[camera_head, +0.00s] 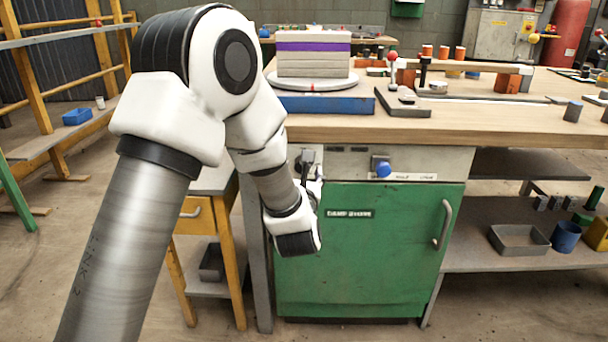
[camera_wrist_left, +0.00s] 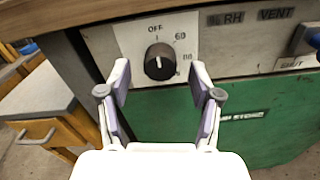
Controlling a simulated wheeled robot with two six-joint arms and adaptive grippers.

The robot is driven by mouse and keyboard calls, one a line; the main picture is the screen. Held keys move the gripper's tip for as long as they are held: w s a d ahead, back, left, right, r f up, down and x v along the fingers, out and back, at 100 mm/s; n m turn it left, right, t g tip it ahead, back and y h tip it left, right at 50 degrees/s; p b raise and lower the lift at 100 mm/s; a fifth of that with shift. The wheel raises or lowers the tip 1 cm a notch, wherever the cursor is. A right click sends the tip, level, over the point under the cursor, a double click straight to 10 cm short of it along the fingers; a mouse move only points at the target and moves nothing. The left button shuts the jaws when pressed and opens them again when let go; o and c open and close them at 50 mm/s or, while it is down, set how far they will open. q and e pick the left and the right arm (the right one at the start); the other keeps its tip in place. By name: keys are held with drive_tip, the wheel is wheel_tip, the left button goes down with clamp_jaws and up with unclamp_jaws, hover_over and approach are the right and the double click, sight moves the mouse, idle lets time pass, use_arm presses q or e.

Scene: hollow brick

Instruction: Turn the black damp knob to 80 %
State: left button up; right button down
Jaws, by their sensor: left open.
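The black damp knob (camera_wrist_left: 158,62) sits on a white dial plate (camera_wrist_left: 185,25) marked OFF, 60 and further partly hidden numbers. A light line on the knob points up, close to OFF. My left gripper (camera_wrist_left: 160,84) is open, its two pale fingers apart to the left and right of the knob in the wrist view. I see no finger touching the knob. In the head view the left gripper (camera_head: 316,188) is at the upper left of the green cabinet, just under the knob (camera_head: 308,156). My right gripper is not in view.
A blue knob (camera_head: 382,168) is to the right on the same grey panel. The wooden bench top (camera_head: 480,125) overhangs above. The green door (camera_head: 360,250) with a metal handle (camera_head: 444,225) is below. A small wooden drawer table (camera_head: 205,185) stands to the left.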

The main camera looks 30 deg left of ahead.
use_arm(q)
drive_tip(key=shift+x, duration=1.15)
drive_tip(key=shift+c, duration=0.3)
drive_tip(key=c, duration=1.1)
